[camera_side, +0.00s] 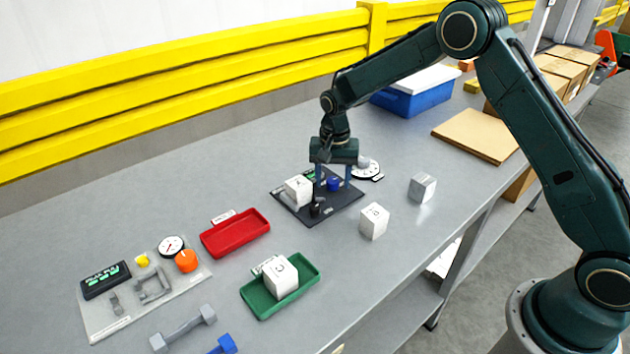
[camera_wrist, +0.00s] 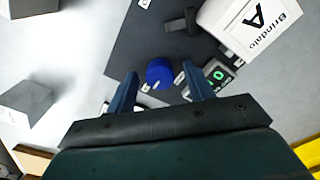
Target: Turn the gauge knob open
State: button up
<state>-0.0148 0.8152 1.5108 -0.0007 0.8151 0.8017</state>
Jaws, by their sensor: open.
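A blue knob (camera_side: 333,184) stands on a dark board (camera_side: 286,204). In the wrist view the blue knob (camera_wrist: 159,72) has a small white mark and lies between my fingers. My gripper (camera_side: 333,178) points down over the board; in the wrist view my gripper (camera_wrist: 160,76) is open, with a finger on each side of the knob. I cannot tell whether either finger touches it. A round white dial (camera_side: 366,168) lies just behind, partly hidden by my gripper. A second, orange knob (camera_side: 186,261) sits beside a round gauge (camera_side: 171,246) on the light panel at left.
A white lettered box (camera_side: 298,190) stands on the dark board, close to my gripper, near a black lever (camera_wrist: 181,22) and a small green-lit display (camera_wrist: 215,76). Another white box (camera_side: 374,221) and a grey block (camera_side: 422,188) stand to the right. Red (camera_side: 235,234) and green (camera_side: 259,300) trays lie left.

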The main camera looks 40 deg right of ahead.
jog(key=c, duration=1)
jog(key=shift+o, duration=0.2)
